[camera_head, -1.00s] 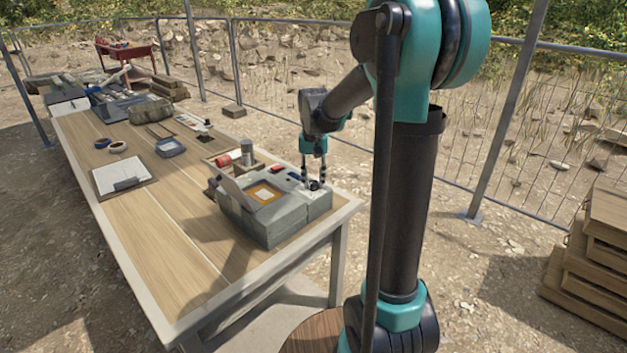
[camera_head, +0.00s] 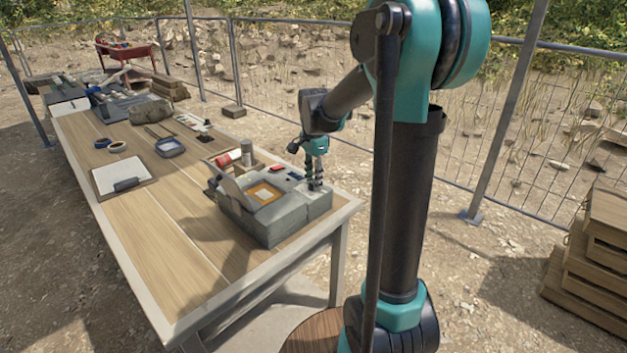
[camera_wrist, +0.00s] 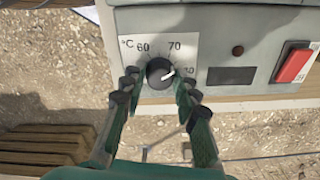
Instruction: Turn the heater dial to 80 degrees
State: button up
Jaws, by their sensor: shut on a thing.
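The heater dial (camera_wrist: 158,69) is a round dark knob on a white °C scale plate (camera_wrist: 190,48) on the front panel of the grey heater unit (camera_head: 272,228). In the wrist view its white pointer line points right and slightly up, past the 70 mark, toward a label partly hidden by the right finger. The 60 and 70 labels are readable. My gripper (camera_wrist: 160,84) is shut on the dial, one finger at each side of it. In the head view my gripper (camera_head: 315,184) is at the unit's right end, and the dial is hidden there.
A red rocker switch (camera_wrist: 294,65), a dark display (camera_wrist: 232,76) and a small round lamp (camera_wrist: 238,51) sit right of the dial. A clipboard (camera_head: 118,176), tape rolls and a blue tray (camera_head: 170,147) lie on the table (camera_head: 165,235). Its front left is clear.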

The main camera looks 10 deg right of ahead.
jog(key=m, duration=0.5)
jog(key=shift+m, duration=0.4)
dwell(0.4)
jog(key=o, duration=1.2)
notch_tip(320, 180, up, 12)
